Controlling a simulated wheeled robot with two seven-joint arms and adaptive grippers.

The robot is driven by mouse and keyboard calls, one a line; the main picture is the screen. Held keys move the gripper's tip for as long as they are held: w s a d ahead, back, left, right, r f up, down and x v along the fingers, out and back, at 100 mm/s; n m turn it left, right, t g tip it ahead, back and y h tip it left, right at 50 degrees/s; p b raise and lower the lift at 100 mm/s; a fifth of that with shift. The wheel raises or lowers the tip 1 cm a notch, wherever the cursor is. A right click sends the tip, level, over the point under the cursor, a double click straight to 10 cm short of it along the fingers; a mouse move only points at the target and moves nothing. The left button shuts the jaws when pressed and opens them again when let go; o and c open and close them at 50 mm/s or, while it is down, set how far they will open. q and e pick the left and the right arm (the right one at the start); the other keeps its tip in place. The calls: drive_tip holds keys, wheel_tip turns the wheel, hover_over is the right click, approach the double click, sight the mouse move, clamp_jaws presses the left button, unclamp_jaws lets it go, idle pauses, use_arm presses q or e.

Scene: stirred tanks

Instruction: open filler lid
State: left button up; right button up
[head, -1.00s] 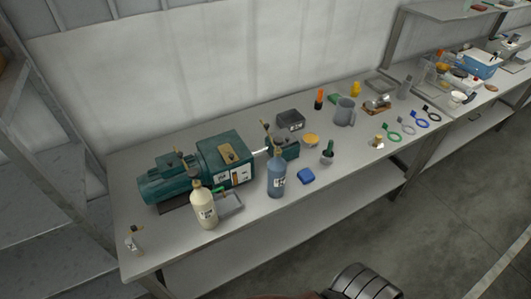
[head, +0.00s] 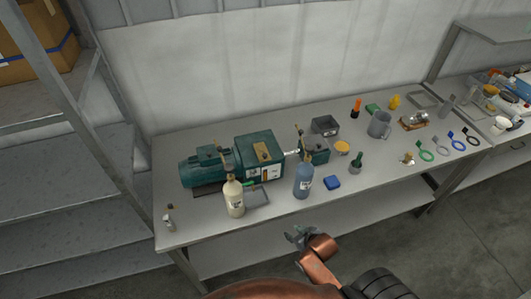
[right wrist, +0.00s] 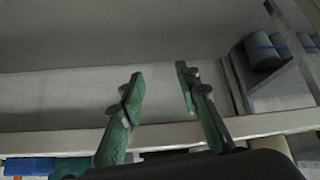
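A dark green motor and gearbox unit (head: 262,158) stands on the grey workbench (head: 205,232), left of its middle. A yellowish plate lies on top of the box part; I cannot tell which part is the filler lid. A smaller green housing (head: 316,152) joins it on the right by a shaft. A cream bottle (head: 234,198) and a blue bottle (head: 303,180) stand in front. My right gripper (head: 298,236) is in front of the bench edge, apart from the unit. In the right wrist view its two green fingers (right wrist: 160,88) are spread with nothing between them. My left gripper is not in view.
A blue block (head: 332,182), a yellow-topped dish (head: 342,148), a dark box (head: 325,126) and a grey mug (head: 379,124) stand to the right. Several coloured ring tools lie farther right. A metal shelf (head: 60,190) stands at the left. The bench's front left has free room.

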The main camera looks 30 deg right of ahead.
drive_tip(key=w+r, duration=0.1)
drive_tip(key=r, duration=0.2)
drive_tip(key=w+r+t, duration=0.1)
drive_tip(key=r, duration=0.2)
drive_tip(key=w+r+t+p, duration=0.1)
drive_tip(key=r, duration=0.3)
drive_tip(key=shift+a, duration=0.1)
drive_tip(key=n+t+y, duration=0.1)
drive_tip(key=t+y, duration=0.2)
drive_tip(key=t, duration=0.5)
approach(266, 156)
drive_tip(key=w, duration=0.7)
drive_tip(key=w+a, duration=0.1)
drive_tip(key=w, duration=0.3)
drive_tip(key=shift+a+f, duration=0.1)
drive_tip(key=shift+a, duration=0.15)
drive_tip(key=shift+s, duration=0.1)
drive_tip(key=shift+c, duration=0.2)
clamp_jaws()
drive_tip(key=shift+p, duration=0.3)
